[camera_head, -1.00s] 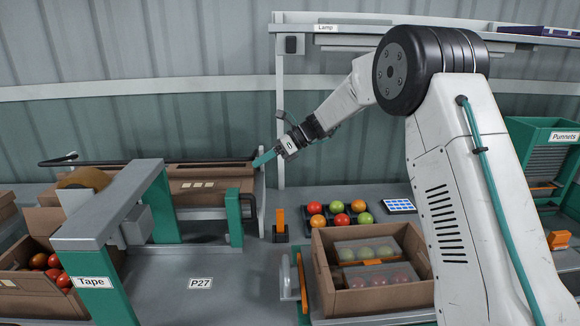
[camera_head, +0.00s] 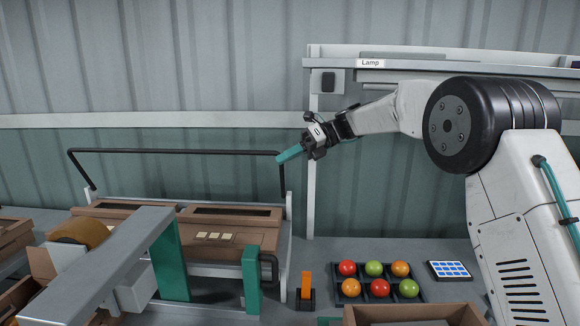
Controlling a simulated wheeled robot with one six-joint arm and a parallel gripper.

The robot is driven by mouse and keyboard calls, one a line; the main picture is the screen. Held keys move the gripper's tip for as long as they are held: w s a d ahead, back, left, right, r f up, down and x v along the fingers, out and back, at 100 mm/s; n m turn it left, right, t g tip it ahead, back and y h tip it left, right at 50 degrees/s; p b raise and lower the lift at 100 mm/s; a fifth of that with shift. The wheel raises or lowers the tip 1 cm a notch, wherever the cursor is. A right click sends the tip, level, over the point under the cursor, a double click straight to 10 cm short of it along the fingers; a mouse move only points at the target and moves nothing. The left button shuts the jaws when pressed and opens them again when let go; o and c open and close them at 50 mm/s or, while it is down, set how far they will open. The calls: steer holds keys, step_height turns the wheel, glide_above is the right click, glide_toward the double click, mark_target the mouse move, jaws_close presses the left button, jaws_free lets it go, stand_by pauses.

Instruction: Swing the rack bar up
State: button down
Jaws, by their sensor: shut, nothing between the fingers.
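The rack bar (camera_head: 170,151) is a thin black U-shaped bar. It stands raised above the back of a rack (camera_head: 290,222) of brown cartons, its long top rail level and its two side arms running down to the rack's ends. My gripper (camera_head: 281,158) is at the bar's right end, its teal fingers shut with nothing between them. The fingertips are at or very near the bar's right corner; I cannot tell whether they touch it.
A tape machine (camera_head: 118,258) with a grey beam stands in front of the rack. A tray of red, green and orange tomatoes (camera_head: 337,291) and a small keypad (camera_head: 449,271) lie to the right. A lamp shelf (camera_head: 430,72) runs above my forearm. The wall behind the bar is clear.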

steer(key=shift+w+d+r, duration=0.25)
steer(key=shift+w+d, duration=0.05)
steer(key=shift+w, duration=0.4)
steer(key=shift+w+d+r, duration=0.2)
steer(key=shift+w+d, duration=0.05)
steer(key=shift+w, duration=0.4)
steer(key=v, duration=0.8)
steer(key=shift+f, duration=0.1)
